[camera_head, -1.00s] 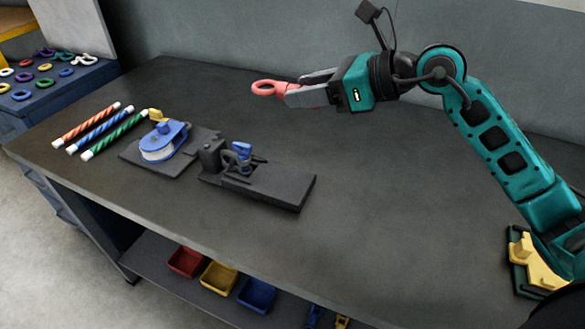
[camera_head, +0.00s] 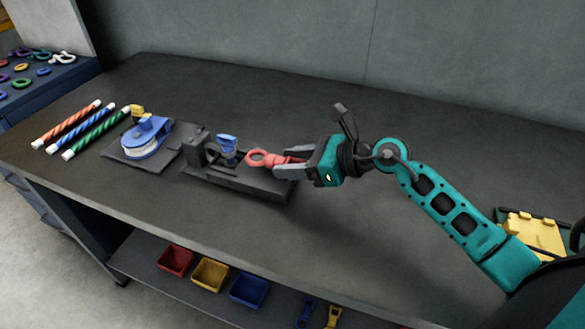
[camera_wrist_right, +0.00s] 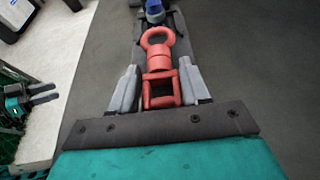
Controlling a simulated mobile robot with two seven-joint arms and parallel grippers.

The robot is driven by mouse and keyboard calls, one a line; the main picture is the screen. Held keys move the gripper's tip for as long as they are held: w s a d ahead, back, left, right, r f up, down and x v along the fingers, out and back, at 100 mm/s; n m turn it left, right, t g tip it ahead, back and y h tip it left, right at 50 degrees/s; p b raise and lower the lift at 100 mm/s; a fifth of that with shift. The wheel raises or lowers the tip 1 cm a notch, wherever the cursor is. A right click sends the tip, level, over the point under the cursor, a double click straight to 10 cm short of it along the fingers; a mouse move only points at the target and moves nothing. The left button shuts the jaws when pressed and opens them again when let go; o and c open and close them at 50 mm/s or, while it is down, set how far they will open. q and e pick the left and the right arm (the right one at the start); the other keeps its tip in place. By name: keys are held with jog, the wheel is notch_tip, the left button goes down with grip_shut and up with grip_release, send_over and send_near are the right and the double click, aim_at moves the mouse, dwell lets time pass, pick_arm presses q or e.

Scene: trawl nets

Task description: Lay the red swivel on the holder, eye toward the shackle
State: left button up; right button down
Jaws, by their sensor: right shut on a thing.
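The red swivel (camera_head: 270,159) is held by my right gripper (camera_head: 287,163), which is shut on its body. Its ring eye points left, toward the blue shackle (camera_head: 228,148) on the dark holder (camera_head: 250,185). In the head view the swivel appears over the right part of the holder; whether it touches is unclear. In the right wrist view the swivel (camera_wrist_right: 159,65) lies between the fingers (camera_wrist_right: 160,92), its eye pointing away from the wrist toward the blue shackle (camera_wrist_right: 155,12). My left gripper is not surely seen in the head view.
A blue and white spool device (camera_head: 145,137) stands left of the holder. Striped red, blue and green rods (camera_head: 92,135) lie farther left. Red, yellow and blue bins (camera_head: 210,273) sit on the lower shelf.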

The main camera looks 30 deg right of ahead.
jog(key=shift+f, duration=0.7)
jog(key=shift+f, duration=0.2)
jog(key=c, duration=0.5)
grip_release()
jog(key=shift+r, duration=0.15)
jog(key=b+v, duration=0.1)
jog(key=v, duration=1.1)
